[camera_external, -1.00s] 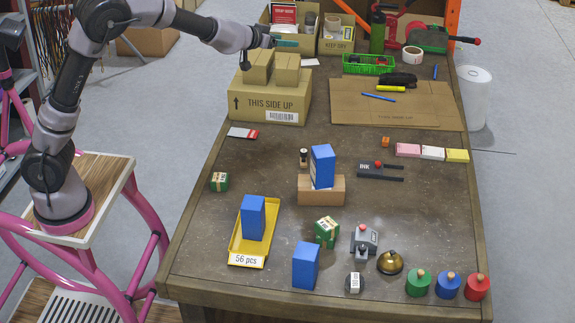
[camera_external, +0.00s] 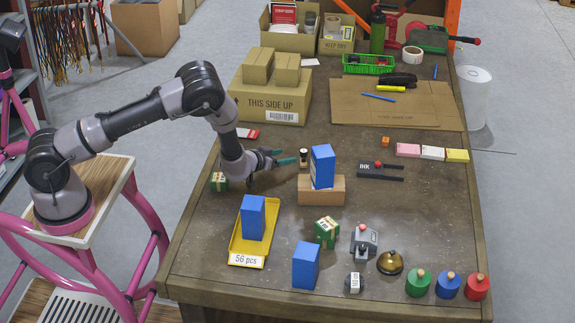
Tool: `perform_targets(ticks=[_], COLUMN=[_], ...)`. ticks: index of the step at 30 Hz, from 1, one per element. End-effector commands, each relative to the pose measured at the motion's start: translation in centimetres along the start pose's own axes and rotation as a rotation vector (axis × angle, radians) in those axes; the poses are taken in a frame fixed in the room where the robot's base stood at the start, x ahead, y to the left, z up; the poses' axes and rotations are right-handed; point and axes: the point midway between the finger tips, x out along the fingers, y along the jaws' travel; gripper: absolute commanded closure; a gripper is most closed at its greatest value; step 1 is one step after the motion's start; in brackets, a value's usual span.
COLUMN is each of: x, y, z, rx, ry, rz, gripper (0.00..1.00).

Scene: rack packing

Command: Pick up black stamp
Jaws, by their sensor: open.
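The small black stamp (camera_external: 303,160), dark with a pale top, stands upright on the table behind the cardboard block. My gripper (camera_external: 287,157) is just left of it. Its teal-tipped fingers point right toward the stamp and are open. The fingers look low over the table, and a small gap seems to lie between the tips and the stamp. Nothing shows between the fingers.
A blue box (camera_external: 322,165) rests on a cardboard block (camera_external: 330,193) close to the stamp's right. A yellow tray (camera_external: 246,248) holds another blue box in front. A large carton (camera_external: 262,108) stands behind.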

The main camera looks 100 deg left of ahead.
Motion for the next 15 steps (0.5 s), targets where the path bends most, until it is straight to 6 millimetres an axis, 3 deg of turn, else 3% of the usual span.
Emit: perform_targets(ticks=[9,15], x=[4.5,6.0], y=[0.0,0.0], z=[0.3,0.2], rx=[-0.001,0.000], ry=[0.001,0.000], rz=[0.000,0.000], gripper=[0.30,0.30])
